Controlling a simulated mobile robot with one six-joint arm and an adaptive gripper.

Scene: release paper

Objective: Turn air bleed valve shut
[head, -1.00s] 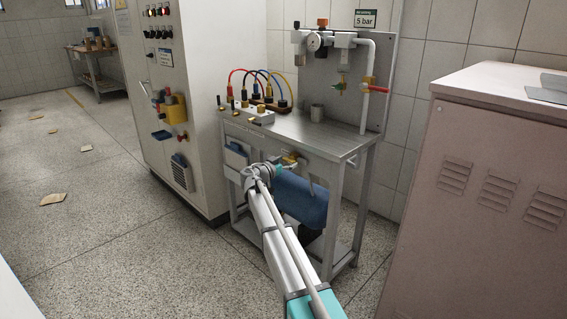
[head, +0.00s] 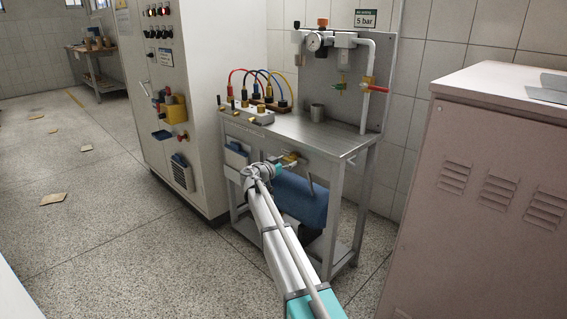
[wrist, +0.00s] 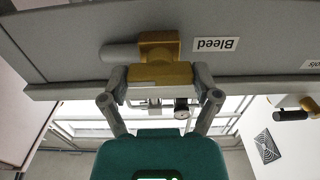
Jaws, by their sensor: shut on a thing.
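In the head view the valve is a small yellow patch (head: 290,157) under the bench's front edge, partly hidden by my arm. I cannot tell the valve's exact turn angle.
A control cabinet (head: 200,100) stands left and a pink-grey louvred cabinet (head: 490,180) right.

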